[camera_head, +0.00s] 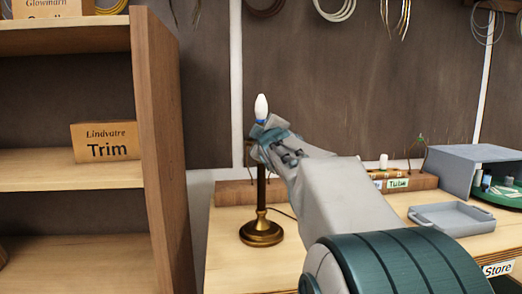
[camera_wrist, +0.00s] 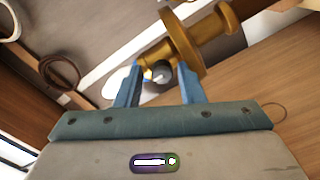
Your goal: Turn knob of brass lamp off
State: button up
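The brass lamp (camera_head: 261,230) stands on the workbench, its round base and dark stem upright and a white bulb (camera_head: 261,107) on top. My gripper (camera_head: 266,134) is at the lamp's head, just below the bulb, and covers the socket in the head view. In the wrist view the brass socket (camera_wrist: 205,38) with its wide flange lies just beyond my gripper (camera_wrist: 161,80). A small dark round knob (camera_wrist: 160,73) sits between the two blue fingers. The fingers are apart, with a gap seeming to show beside the knob; contact is unclear.
A wooden shelf (camera_head: 160,130) with a Trim sign (camera_head: 105,142) stands at left. A grey tray (camera_head: 455,217) and a grey box (camera_head: 462,170) are at right on the bench.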

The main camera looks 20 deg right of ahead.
jog(key=shift+f, duration=0.3)
jog(key=s+a+m+p, duration=0.4)
jog(key=s+m+p, duration=0.75)
jog(key=s, duration=0.25)
jog(key=s+a+f+g+y+p, duration=0.1)
jog(key=s+a+f+g+y, duration=0.1)
jog(key=s+a+f+g, duration=0.2)
jog(key=s+a+f+n+g+y+p, duration=0.1)
jog(key=s+a+f+g, duration=0.4)
jog(key=f, duration=0.6)
jog(key=shift+a+f+g+y+p, duration=0.15)
jog(key=shift+a+g+y+p, duration=0.2)
jog(key=shift+a+y, duration=0.35)
jog(key=shift+s+n, duration=0.1)
jog(key=shift+n, duration=0.15)
jog(key=s+a+f+g, duration=0.3)
jog(key=s+f+g, duration=0.2)
jog(key=s, duration=0.4)
jog(key=shift+a+f+n+y, duration=0.2)
jog(key=shift+f+n+y, duration=0.1)
jog(key=shift+n, duration=0.1)
